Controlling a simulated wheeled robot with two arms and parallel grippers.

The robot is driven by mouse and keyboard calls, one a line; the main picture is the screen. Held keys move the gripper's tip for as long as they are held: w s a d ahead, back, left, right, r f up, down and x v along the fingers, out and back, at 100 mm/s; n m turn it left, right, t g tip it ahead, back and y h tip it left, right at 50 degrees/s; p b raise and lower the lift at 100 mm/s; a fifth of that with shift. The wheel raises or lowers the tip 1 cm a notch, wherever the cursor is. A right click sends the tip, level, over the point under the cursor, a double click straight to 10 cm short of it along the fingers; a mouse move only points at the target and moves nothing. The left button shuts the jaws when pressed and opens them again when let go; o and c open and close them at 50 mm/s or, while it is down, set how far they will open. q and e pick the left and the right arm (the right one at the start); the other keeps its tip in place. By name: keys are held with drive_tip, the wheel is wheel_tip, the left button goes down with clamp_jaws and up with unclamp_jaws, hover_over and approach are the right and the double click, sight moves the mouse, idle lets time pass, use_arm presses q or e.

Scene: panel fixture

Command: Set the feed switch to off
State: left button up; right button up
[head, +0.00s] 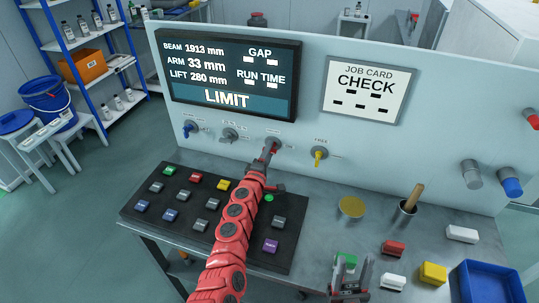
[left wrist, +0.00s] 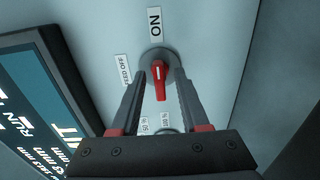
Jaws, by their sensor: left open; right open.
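A red switch handle (left wrist: 159,80) with a white mark stands on a grey round base on the panel. In the left wrist view, an ON label (left wrist: 154,24) is above it, and a label that seems to read FEED OFF (left wrist: 122,70) is to its left. My left gripper (head: 268,152) is at this switch; in the left wrist view its open fingers (left wrist: 158,85) stand on either side of the handle, with gaps visible. The base's lower part is partly hidden, so I cannot tell the setting. My right gripper (head: 350,276) is open low over the bench, by a green block (head: 346,258).
Blue (head: 189,128), grey (head: 230,135) and yellow (head: 319,154) switches share the panel row. Above are a screen (head: 226,98) reading LIMIT and a job card (head: 366,90) reading CHECK. A keypad (head: 150,207), small blocks and a blue bin (head: 490,280) occupy the bench.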

use_arm(q)
drive_tip(key=shift+w+d, duration=0.1)
drive_tip(key=shift+w, duration=0.3)
clamp_jaws()
